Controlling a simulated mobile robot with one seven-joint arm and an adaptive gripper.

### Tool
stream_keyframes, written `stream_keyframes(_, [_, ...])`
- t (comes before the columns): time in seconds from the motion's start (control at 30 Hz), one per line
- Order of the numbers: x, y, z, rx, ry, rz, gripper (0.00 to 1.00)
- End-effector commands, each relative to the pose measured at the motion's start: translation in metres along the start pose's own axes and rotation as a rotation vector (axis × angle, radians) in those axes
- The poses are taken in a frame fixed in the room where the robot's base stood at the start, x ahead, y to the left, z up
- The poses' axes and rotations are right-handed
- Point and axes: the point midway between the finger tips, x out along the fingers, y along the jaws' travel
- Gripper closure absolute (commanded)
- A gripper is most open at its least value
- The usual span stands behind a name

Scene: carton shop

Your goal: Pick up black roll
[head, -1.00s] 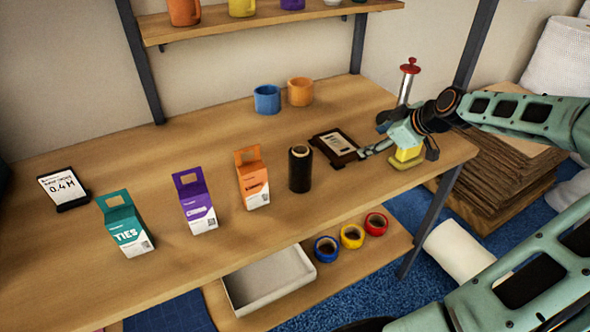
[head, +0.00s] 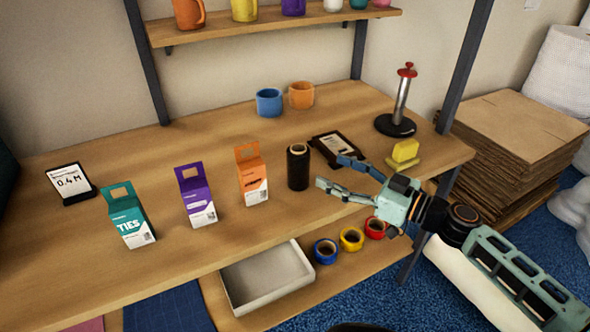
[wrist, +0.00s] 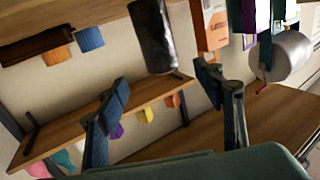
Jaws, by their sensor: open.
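The black roll (head: 298,167) stands upright on the wooden table, just right of the orange carton. My gripper (head: 336,174) is open and empty, to the right of the roll, with its fingers pointing left toward it and a gap between. In the wrist view the black roll (wrist: 154,36) shows at the top, beyond the open fingertips of my gripper (wrist: 160,85) and roughly between them. Nothing hides the roll in the head view.
An orange carton (head: 251,175) stands close left of the roll; purple (head: 196,195) and teal (head: 128,217) cartons stand farther left. A dark framed card (head: 334,147) lies behind my fingers. Blue (head: 268,101) and orange (head: 301,94) mugs stand at the back. The table front is clear.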

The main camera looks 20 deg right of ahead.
Motion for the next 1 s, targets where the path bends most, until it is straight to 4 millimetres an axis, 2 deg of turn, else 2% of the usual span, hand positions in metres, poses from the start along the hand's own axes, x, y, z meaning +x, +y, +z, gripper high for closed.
stream_keyframes(0.3, [0.041,-0.002,-0.002,0.001,0.008,-0.005,0.38])
stream_keyframes(0.57, [0.059,-0.001,-0.002,0.001,0.006,-0.001,0.38])
stream_keyframes(0.8, [0.09,-0.003,-0.006,0.0,0.006,-0.005,0.38])
stream_keyframes(1.0, [0.106,-0.002,-0.005,0.001,0.006,-0.001,0.38])
